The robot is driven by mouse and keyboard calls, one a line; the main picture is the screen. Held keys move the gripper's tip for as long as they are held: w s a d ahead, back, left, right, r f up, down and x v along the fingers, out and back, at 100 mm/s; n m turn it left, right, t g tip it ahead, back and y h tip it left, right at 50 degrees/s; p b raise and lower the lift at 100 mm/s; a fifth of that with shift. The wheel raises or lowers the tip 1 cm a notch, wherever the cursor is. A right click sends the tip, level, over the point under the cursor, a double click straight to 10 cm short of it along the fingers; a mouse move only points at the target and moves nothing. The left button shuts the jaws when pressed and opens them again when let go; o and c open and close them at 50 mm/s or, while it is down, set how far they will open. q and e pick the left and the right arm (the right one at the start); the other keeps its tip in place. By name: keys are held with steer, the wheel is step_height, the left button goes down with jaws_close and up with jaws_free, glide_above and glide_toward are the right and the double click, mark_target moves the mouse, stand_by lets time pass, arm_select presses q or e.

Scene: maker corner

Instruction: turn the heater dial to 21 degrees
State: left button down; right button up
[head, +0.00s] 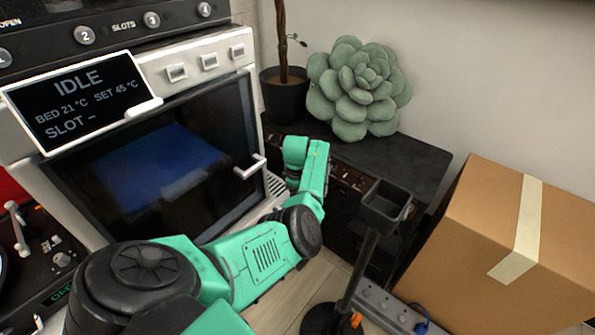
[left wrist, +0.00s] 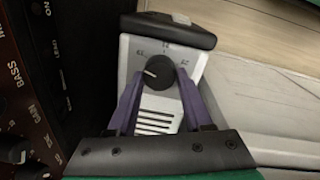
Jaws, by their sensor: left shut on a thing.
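The heater (left wrist: 134,66) is a light grey box with dark slots below a round black dial (left wrist: 160,73) in the left wrist view. Small markings ring the dial's upper side, too blurred to read surely. Its white pointer line points to the picture's left, slightly upward. My left gripper (left wrist: 161,79) has its purple fingers on both sides of the dial and is shut on it. In the head view, my teal left arm reaches down beside the printer; its fingers and the dial are hidden there. A slotted pale part (head: 275,186), likely the heater, shows beside it. My right gripper is not in view.
A white printer (head: 247,80) with a screen reading IDLE stands left of my wrist. A black cabinet (head: 425,155) carries a green succulent cushion (head: 360,88) and a potted plant (head: 285,98). A black stand (head: 385,203), power strip (head: 385,305) and cardboard box (head: 480,255) are to the right.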

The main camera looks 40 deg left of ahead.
arm_select(q)
steer(key=shift+a+r+m+p, duration=0.1)
steer(key=shift+r+m+p, duration=0.15)
steer(key=shift+m+p, duration=0.15)
steer(key=m+p, duration=0.2)
steer(key=m, duration=0.3)
steer(key=shift+f+p, duration=0.1)
steer(key=shift+p, duration=0.3)
steer(key=m, duration=0.3)
steer(key=shift+w, duration=0.1)
steer(key=m, duration=0.3)
steer(key=shift+f+h+p, duration=0.15)
steer(key=shift+h+p, duration=0.15)
steer(key=shift+w+m, duration=0.1)
steer(key=shift+m, duration=1.2)
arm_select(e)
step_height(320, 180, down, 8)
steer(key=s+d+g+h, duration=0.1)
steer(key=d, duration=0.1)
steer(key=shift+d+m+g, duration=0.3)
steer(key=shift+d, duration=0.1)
arm_select(q)
steer(key=shift+c, duration=1.6)
jaws_free()
